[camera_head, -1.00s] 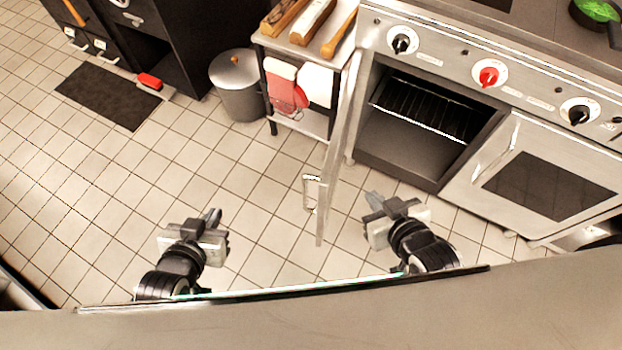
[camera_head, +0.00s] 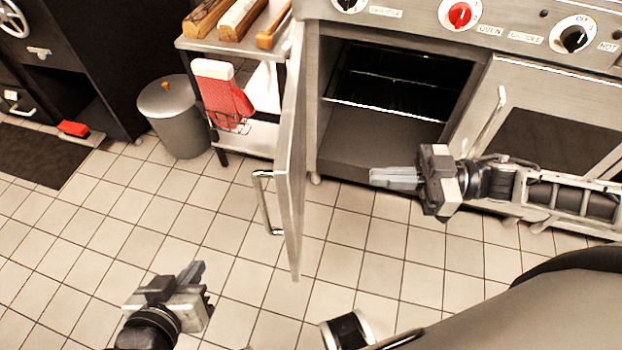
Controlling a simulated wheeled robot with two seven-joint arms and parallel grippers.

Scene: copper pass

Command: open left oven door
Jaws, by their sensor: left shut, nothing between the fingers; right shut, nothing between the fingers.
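The left oven door (camera_head: 291,165) stands swung open, seen almost edge-on, with its handle (camera_head: 267,203) on its left face. The left oven cavity (camera_head: 375,150) is exposed, dark inside with a wire rack (camera_head: 390,110). My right gripper (camera_head: 375,177) is shut and empty in front of the cavity's lower edge, pointing left towards the door, with a gap between them. My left gripper (camera_head: 196,272) is shut and empty over the floor at the lower left, apart from the door and its handle.
The right oven door (camera_head: 545,125) is closed, behind my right arm. Control knobs, one of them red (camera_head: 459,14), line the panel above. A small cart (camera_head: 232,45) with a red mitt (camera_head: 222,90) and a grey bin (camera_head: 178,115) stand left of the door.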

